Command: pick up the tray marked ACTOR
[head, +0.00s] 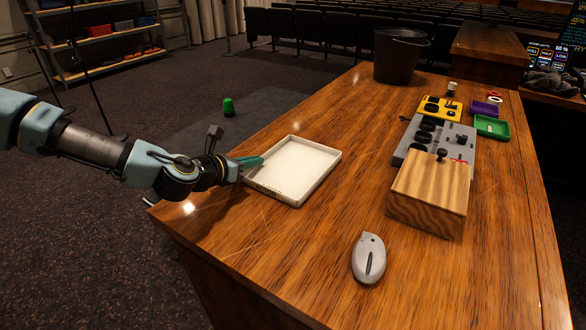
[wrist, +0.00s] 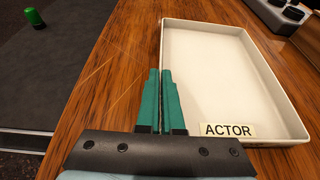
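The white rectangular tray (head: 318,186) lies near the left edge of the wooden desk, and it looks empty. It also shows in the wrist view (wrist: 225,70), where its label reads ACTOR (wrist: 228,130) on the near wall. My gripper (head: 252,161) is at the tray's left side. In the wrist view, its two green fingers (wrist: 160,72) are close together with the tray's left wall between them, one finger outside and one inside. They look shut on that wall. The tray appears to rest on the desk; any small gap beneath it cannot be seen.
A grey mouse-shaped object (head: 369,258) lies on the front of the desk. A wooden box (head: 428,194), a grey control panel (head: 462,140) and a yellow panel (head: 440,108) stand right. A dark bucket (head: 399,57) stands at the back. Bare desk surrounds the tray's right side.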

